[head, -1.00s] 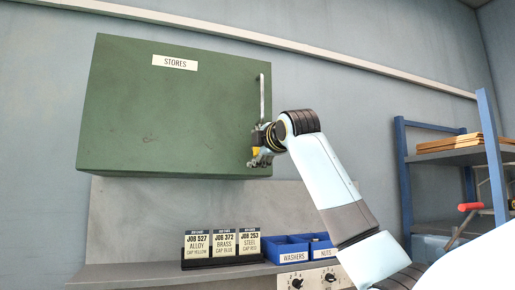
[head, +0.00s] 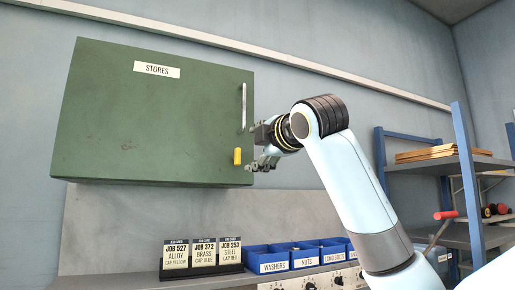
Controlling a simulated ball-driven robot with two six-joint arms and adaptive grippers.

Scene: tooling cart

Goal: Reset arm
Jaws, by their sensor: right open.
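My right gripper (head: 256,147) is open and empty. It is just right of the lower right edge of the green STORES cabinet (head: 140,120), below the vertical silver door handle (head: 243,107). The cabinet door looks shut. A small yellow piece (head: 237,156) shows at the door's right edge, left of the gripper fingers; I cannot tell what it is. My left gripper is not in view.
Below the cabinet stand job cards (head: 203,253) in a black holder and a row of blue bins (head: 268,259) marked washers and nuts. A blue-framed shelf (head: 461,165) with wooden boards stands at the right. The wall between cabinet and shelf is clear.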

